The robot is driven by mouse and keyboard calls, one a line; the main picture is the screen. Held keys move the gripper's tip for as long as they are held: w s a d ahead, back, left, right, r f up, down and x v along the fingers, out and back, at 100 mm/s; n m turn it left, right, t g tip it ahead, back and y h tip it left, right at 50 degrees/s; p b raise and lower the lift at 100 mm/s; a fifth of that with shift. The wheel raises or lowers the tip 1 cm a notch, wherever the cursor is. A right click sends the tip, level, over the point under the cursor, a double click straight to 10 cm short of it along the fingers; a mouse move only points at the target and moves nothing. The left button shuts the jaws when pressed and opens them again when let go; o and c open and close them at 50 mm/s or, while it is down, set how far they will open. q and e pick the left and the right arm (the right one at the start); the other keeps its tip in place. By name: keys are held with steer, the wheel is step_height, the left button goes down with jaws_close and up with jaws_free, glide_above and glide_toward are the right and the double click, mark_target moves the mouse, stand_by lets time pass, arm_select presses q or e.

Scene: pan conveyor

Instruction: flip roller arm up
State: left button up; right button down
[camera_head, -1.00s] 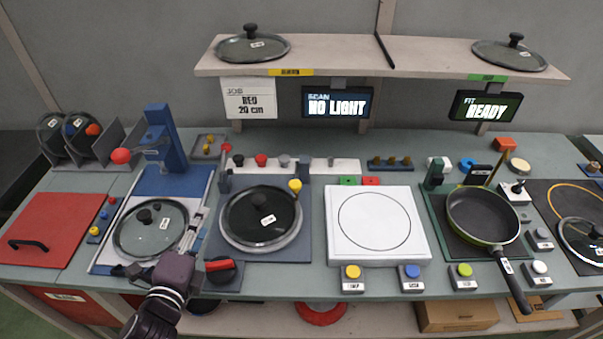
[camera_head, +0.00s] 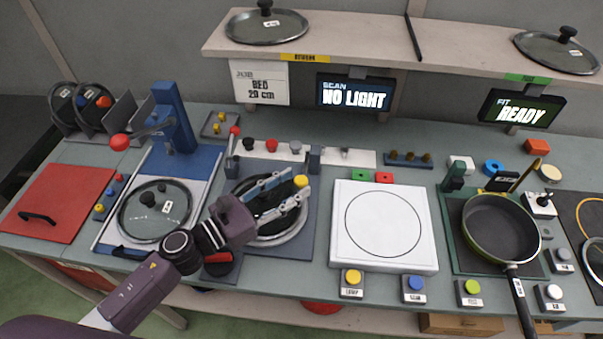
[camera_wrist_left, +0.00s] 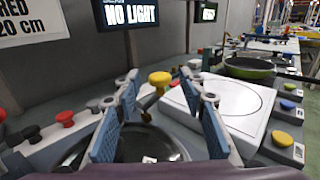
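My left gripper (camera_head: 292,184) is open above the middle station, its two blue-padded fingers spread and pointing toward the yellow knob (camera_head: 301,181). The knob seems to belong to the roller arm, whose bar is mostly hidden behind the fingers. In the left wrist view the knob (camera_wrist_left: 160,78) stands between the fingertips of the open gripper (camera_wrist_left: 160,85), apparently just beyond them. Contact cannot be told. My right gripper is not in view.
A red-handled dial (camera_head: 218,264) is under my left wrist. A white plate station (camera_head: 425,255) is to the right. A blue press with a red ball (camera_head: 119,142) and another glass lid (camera_head: 155,210) are left.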

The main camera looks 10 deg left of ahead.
mark_target(296, 183)
arm_select(q)
steer(key=shift+p+x, duration=0.4)
steer(key=shift+x, duration=1.2)
steer(key=shift+c, duration=0.2)
jaws_close()
